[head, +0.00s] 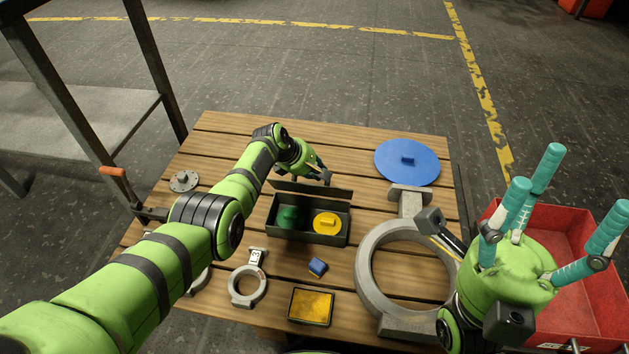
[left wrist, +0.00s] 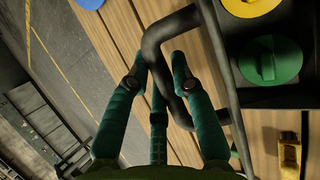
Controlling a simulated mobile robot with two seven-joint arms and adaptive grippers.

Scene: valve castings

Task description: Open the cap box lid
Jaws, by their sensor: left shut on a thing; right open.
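The cap box (head: 297,238) is a dark open-topped box in the middle of the wooden table. A green cap (head: 289,217) and a yellow cap (head: 327,222) lie inside it. Its dark lid (head: 312,190) stands raised along the far side, so the inside shows. My left gripper (head: 322,176) is behind the lid. In the left wrist view the left gripper (left wrist: 160,88) is shut on the lid's bent black handle (left wrist: 150,48). The green cap also shows there (left wrist: 270,60). My right gripper (head: 566,190) is open and empty, with teal fingers, at the right.
A large grey ring casting (head: 368,280) lies right of the box and a blue disc (head: 405,150) behind it. A small ring casting (head: 236,288), a blue block (head: 317,267) and a yellow-topped tray (head: 293,305) lie in front. A red bin (head: 570,220) stands right.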

